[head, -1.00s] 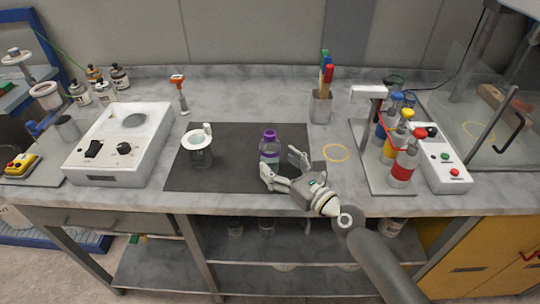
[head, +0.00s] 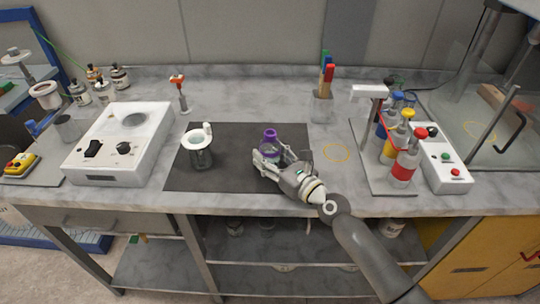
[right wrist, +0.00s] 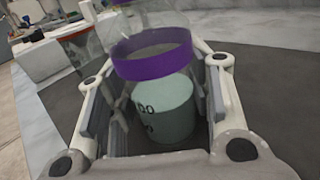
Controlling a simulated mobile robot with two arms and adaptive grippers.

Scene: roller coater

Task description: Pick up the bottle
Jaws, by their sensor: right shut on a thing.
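A bottle (head: 270,137) with a purple cap and collar stands upright on the dark mat (head: 228,180), right of the white-rimmed beaker. My right gripper (head: 271,157) is around the bottle from the front right, shut on it, and hides its lower part in the head view. In the right wrist view the bottle (right wrist: 165,108), with its purple ring and pale green contents with dark markings, sits between the two fingers of the gripper (right wrist: 155,105). My left gripper is not in view.
A beaker (head: 199,158) stands left of the bottle. A white hotplate (head: 122,145) is further left. A rack with several coloured bottles (head: 403,165) is at the right. A brush holder (head: 321,108) stands behind.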

